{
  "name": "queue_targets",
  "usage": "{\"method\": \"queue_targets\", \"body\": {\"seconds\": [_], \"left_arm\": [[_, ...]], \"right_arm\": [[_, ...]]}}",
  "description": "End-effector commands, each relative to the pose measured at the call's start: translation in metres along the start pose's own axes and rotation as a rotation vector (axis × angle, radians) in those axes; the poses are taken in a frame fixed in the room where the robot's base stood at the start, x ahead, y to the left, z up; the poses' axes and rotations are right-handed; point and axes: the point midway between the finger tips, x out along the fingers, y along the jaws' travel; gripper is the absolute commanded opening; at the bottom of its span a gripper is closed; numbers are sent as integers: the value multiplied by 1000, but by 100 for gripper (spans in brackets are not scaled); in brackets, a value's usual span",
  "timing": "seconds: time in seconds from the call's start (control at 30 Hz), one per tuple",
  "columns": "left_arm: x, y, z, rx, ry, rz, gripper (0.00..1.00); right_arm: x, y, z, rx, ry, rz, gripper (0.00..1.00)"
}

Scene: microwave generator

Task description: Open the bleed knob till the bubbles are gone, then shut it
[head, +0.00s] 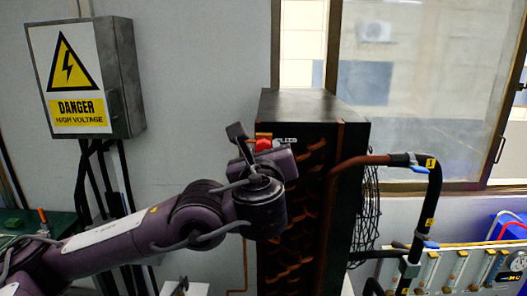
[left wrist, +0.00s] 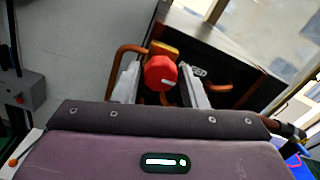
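The red bleed knob (head: 263,144) is on the upper front of a tall black unit, partly hidden by my left gripper in the head view. In the left wrist view the knob (left wrist: 160,72) shows a white mark and sits in front of a brass-coloured body (left wrist: 163,48). My left gripper (left wrist: 159,83) is open, with a finger on either side of the knob; a narrow gap shows beside the left finger. Its tip is largely hidden in the head view (head: 249,140). My right gripper is not in view. I cannot make out any bubbles.
The black unit (head: 315,105) has copper pipes on its front. A black hose (head: 432,205) with blue-handled valves stands to its right, near a panel of clear tubes (head: 455,266). A high-voltage box (head: 122,75) hangs at left.

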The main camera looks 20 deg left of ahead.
Motion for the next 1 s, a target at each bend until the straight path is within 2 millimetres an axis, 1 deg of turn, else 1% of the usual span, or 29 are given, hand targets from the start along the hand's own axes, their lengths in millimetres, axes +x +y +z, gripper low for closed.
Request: {"method": "queue_targets", "body": {"seconds": [0.03, 0.2, 0.23, 0.43, 0.57, 0.77, 1.0], "left_arm": [[0, 0, 0, 0, 0, 0, 32], [0, 0, 0, 0, 0, 0, 10], [0, 0, 0, 0, 0, 0, 7], [0, 0, -1, -14, 0, 1, 7], [0, 1, -3, -51, 1, 1, 7], [0, 1, -5, -170, 1, 1, 7], [0, 1, -6, -388, 2, -2, 7]], "right_arm": [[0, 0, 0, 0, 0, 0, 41], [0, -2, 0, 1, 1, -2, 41], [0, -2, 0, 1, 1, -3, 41], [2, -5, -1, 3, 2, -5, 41], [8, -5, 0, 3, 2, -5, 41], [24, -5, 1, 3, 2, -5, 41], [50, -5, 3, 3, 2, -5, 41]]}}
